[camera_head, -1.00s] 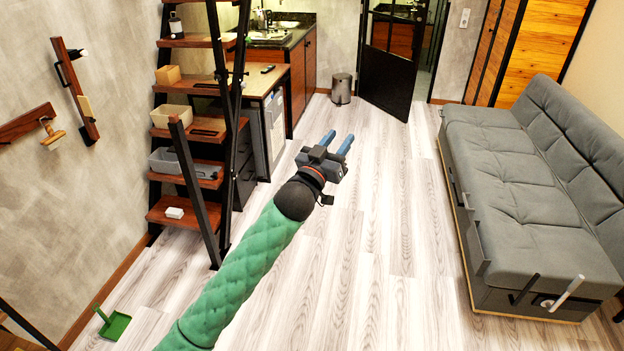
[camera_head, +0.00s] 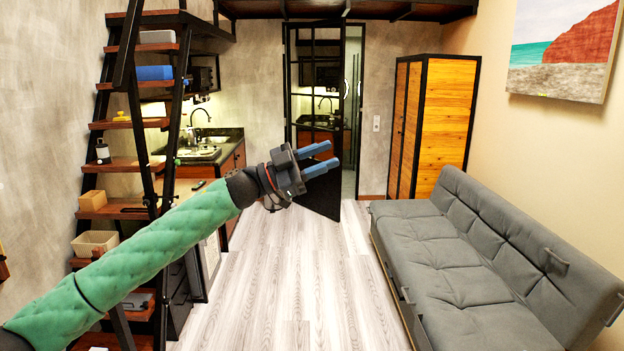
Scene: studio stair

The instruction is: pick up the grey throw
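I cannot make out the grey throw for certain. A light grey, flat item (camera_head: 157,37) lies on a high step of the stair at the upper left; it is too small to tell whether it is folded cloth. My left gripper (camera_head: 326,159) is near the middle of the view, at the end of my green-sleeved arm. Its two blue fingers point right with a gap between them and nothing in it. It is well apart from the grey item and the stair. My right gripper is not in view.
The stair (camera_head: 119,163) on the left holds a blue item (camera_head: 155,73), a small box (camera_head: 92,200) and a beige basket (camera_head: 95,242). A grey sofa (camera_head: 450,270) stands on the right, a wooden wardrobe (camera_head: 440,125) behind it. The pale floor (camera_head: 300,285) between is clear.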

